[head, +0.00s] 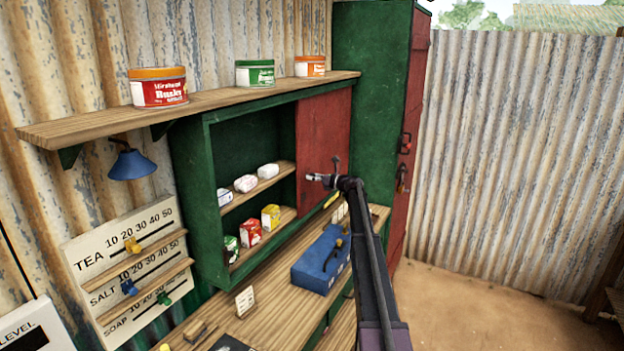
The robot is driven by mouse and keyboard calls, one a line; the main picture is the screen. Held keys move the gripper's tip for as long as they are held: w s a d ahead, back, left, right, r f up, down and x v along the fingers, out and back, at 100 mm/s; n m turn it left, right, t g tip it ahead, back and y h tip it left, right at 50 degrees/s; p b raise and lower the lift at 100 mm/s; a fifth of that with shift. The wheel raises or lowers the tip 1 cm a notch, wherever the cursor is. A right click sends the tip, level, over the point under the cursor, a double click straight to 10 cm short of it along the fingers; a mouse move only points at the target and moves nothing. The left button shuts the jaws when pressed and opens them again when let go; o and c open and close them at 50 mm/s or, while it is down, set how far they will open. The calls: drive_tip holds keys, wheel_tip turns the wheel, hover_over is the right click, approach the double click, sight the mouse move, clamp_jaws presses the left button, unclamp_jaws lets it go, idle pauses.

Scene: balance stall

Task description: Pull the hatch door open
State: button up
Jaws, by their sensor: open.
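The hatch door is most likely the red panel (324,130) covering the right part of the green wall cabinet (190,180); the left part of the cabinet is uncovered. My gripper (323,171) is open in front of the lower part of this red panel. No handle on the panel can be made out, and my gripper hides part of it. Whether the fingers touch the panel cannot be told. Small packets, such as a red one (250,232), stand on the cabinet's two shelves.
A tall green cabinet with a red door (414,120) stands to the right. A blue box (318,262) sits on the wooden counter (270,318) below. Tins stand on the shelf (100,124) above. A lamp (131,163) hangs at left. The floor at right is clear.

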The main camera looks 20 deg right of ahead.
drive_tip(key=v, duration=1.2)
idle(0.6)
drive_tip(key=s+a+f+n+g+h, duration=0.1)
drive_tip(key=s+a+f+n+g, duration=0.35)
drive_tip(key=a, duration=0.65)
drive_tip(key=s+a+f+n+g, duration=0.2)
drive_tip(key=s+a+f+n, duration=0.2)
drive_tip(key=s+a+n, duration=0.5)
drive_tip(key=s+a+f+n+g+h, duration=0.1)
drive_tip(key=s+a+f+n+g, duration=0.25)
drive_tip(key=a, duration=1.05)
drive_tip(key=s+a+f+n+g+h, duration=0.1)
drive_tip(key=s+a+f+n+h, duration=0.1)
drive_tip(key=s, duration=0.8)
drive_tip(key=s+a+f+n+g+h, duration=0.2)
drive_tip(key=s+a+n, duration=0.3)
drive_tip(key=s, duration=0.6)
drive_tip(key=s+a+f+n+g+h, duration=0.1)
drive_tip(key=s+a+f+n+h, duration=0.1)
drive_tip(key=s+n, duration=0.5)
drive_tip(key=s+a+h, duration=0.1)
drive_tip(key=s+h, duration=0.1)
drive_tip(key=s, duration=0.1)
drive_tip(key=shift+s+a+f+g+h, duration=0.3)
drive_tip(key=shift+s, duration=0.1)
